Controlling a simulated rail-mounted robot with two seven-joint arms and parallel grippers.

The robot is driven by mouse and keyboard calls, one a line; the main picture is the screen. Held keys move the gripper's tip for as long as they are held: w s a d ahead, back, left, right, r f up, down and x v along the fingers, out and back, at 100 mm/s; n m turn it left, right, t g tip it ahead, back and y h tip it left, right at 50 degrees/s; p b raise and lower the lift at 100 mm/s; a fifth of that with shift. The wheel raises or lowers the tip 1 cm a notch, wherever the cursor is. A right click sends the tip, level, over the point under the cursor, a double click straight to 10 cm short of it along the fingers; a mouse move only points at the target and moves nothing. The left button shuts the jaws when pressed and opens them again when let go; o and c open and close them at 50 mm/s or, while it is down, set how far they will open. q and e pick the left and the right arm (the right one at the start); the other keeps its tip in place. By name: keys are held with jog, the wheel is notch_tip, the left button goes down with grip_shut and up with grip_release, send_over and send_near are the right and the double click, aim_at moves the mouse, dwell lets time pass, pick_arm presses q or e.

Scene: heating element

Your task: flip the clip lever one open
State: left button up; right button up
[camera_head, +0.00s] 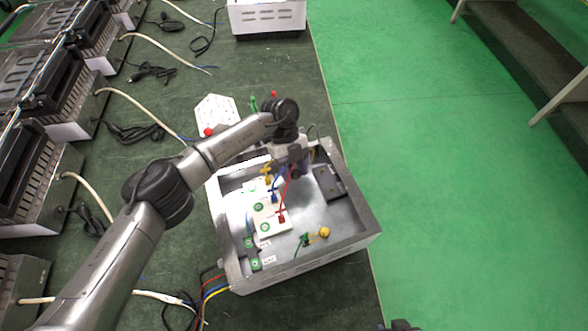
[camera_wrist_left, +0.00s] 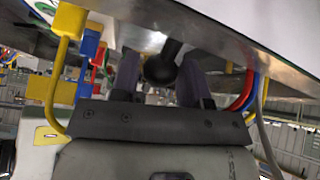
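An open metal box (camera_head: 352,232) stands on the dark bench. Inside it are a yellow clip lever (camera_head: 267,171), a blue one (camera_head: 275,191), a red one (camera_head: 282,213) and a green one (camera_head: 305,239). I cannot tell which is number one. My left gripper (camera_head: 297,172) reaches over the far part of the box. In the left wrist view its two fingers (camera_wrist_left: 158,82) stand apart, with a dark round-ended knob (camera_wrist_left: 160,67) showing between their tips. I cannot tell whether they touch it. The yellow lever (camera_wrist_left: 48,88) shows left of the fingers there.
Red, blue and grey wires (camera_wrist_left: 246,92) run close to the right finger. A white perforated plate (camera_head: 216,113) lies behind the box. Several metal units with cables line the left of the bench. Green floor (camera_head: 450,180) lies right of the bench edge.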

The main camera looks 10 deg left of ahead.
pick_arm(q)
jog(key=o, duration=0.3)
jog(key=v, duration=1.3)
jog(key=shift+w+a+r+p, duration=0.25)
jog(key=shift+p, duration=0.05)
